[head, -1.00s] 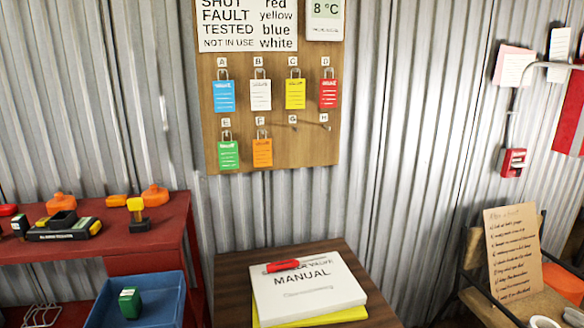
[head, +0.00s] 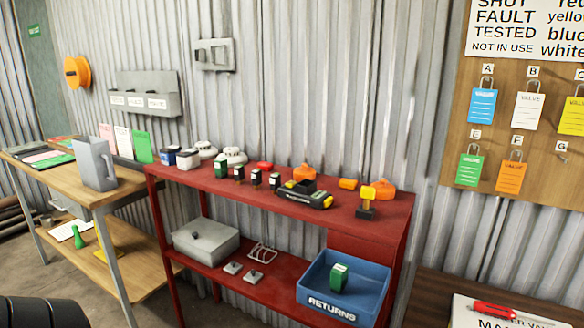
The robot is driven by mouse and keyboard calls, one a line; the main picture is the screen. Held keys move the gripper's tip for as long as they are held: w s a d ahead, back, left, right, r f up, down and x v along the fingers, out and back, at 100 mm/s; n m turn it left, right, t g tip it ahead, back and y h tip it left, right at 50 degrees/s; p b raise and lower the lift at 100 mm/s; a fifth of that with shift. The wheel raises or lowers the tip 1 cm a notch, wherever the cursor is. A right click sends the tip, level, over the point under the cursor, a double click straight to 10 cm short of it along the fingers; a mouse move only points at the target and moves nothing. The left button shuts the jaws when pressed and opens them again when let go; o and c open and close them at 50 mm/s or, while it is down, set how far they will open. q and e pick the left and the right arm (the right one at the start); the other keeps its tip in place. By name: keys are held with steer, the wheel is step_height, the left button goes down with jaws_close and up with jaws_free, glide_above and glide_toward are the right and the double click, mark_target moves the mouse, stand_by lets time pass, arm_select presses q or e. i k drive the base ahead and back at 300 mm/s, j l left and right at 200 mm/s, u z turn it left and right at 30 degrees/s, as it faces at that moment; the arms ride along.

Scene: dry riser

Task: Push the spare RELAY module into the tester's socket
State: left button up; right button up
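A black and yellow device (head: 306,196), which looks like the tester, sits on the red bench top. Its front lettering is too small to read, and I cannot make out its socket. To its left stand several small modules in a row: a green and white one (head: 221,166) and dark ones with pale labels (head: 256,177). A green module with a white label (head: 339,277) stands in the blue RETURNS bin (head: 374,296). I cannot tell which module is the RELAY. Neither of my grippers is in view.
The red bench (head: 375,216) has orange caps (head: 304,173) and a yellow-topped part (head: 366,209) near the tester. A manual (head: 470,316) with a red tool lies at lower right.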

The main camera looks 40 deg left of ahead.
mark_target(305, 192)
steer(key=u, duration=1.85)
